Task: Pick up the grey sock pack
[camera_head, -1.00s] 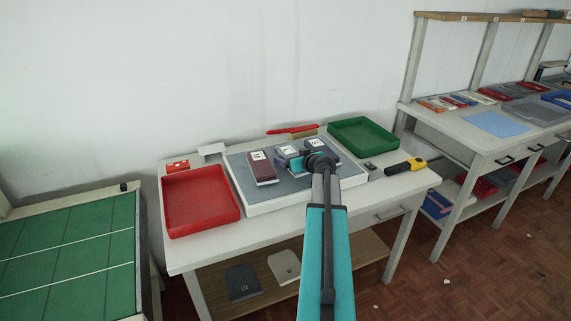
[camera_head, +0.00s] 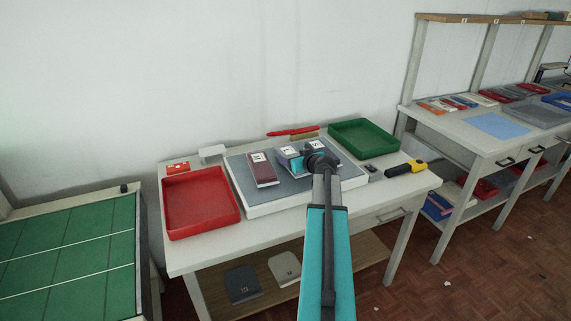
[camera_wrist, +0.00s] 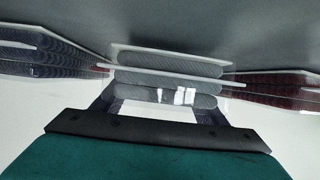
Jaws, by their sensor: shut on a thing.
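The grey sock pack (camera_wrist: 165,72) lies in the middle of the wrist view, a stack of grey folded layers with a white card and a clear wrap. My gripper (camera_wrist: 160,97) is shut on it, with one finger at each side. In the head view my gripper (camera_head: 297,162) is over the middle of the grey mat, and it and my arm hide most of the grey pack. A maroon pack (camera_head: 263,171) lies to its left. A dark navy pack (camera_wrist: 50,58) is on the other side, partly hidden by my wrist in the head view.
The packs are on a white-edged grey mat board (camera_head: 240,185). A red tray (camera_head: 201,203) stands to the left and a green tray (camera_head: 362,136) at the back right. A yellow-and-black tool (camera_head: 406,168) lies at the right. A small white stand (camera_head: 212,151) is behind.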

